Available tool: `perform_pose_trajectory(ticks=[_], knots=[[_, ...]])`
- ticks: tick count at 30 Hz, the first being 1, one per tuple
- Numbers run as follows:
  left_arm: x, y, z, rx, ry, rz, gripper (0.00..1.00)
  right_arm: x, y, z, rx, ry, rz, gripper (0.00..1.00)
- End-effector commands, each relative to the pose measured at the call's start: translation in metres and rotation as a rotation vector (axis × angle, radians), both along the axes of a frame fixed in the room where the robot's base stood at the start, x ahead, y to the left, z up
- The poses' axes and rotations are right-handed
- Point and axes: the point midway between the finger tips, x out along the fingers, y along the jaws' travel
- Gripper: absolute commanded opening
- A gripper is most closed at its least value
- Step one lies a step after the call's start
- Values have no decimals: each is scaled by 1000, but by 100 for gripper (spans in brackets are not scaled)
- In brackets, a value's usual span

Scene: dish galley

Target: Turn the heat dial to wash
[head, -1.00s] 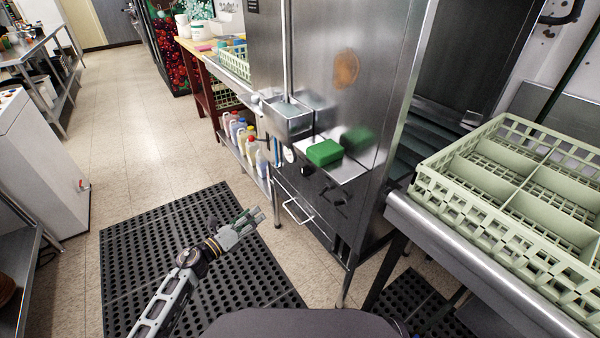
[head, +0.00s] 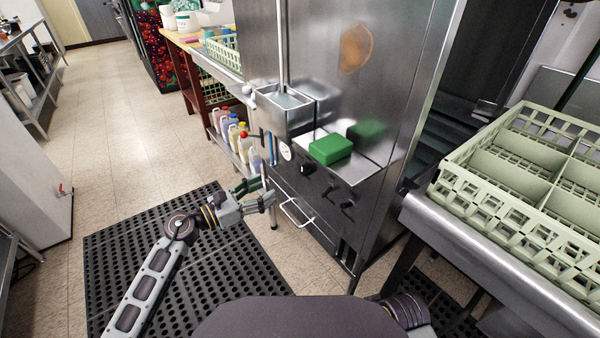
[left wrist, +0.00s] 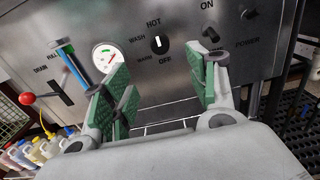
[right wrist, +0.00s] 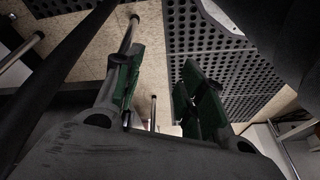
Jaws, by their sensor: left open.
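The heat dial (head: 306,169) is a small black knob on the steel machine's front panel. In the left wrist view the dial (left wrist: 159,45) has a white pointer mark, with HOT above, WASH to the left, WARM at lower left and OFF below. The pointer looks roughly upright, nearer HOT than WASH. My left gripper (head: 266,194) is open and empty, in front of the panel, left of and below the dial. In its wrist view the dial shows beyond and between the green-padded fingers (left wrist: 160,76), apart from them. My right gripper (right wrist: 160,66) is open and empty, over the floor.
A round gauge (left wrist: 105,57) is left of the dial, with a red-knobbed lever (left wrist: 28,98) further left. A POWER switch (left wrist: 211,34) is to the right. A bar handle (head: 296,213) is below; bottles (head: 238,137) stand left.

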Motion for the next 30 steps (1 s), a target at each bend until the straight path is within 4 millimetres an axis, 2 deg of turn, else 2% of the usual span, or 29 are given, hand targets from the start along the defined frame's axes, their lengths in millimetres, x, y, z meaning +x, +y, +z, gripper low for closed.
perform_pose_trajectory(ticks=[11,30], knots=[[8,-11,0,-4,2,0,58,0,0,0,0,-2,0,40],[50,-69,1,-5,1,0,58,1,1,7,8,-17,0,40]])
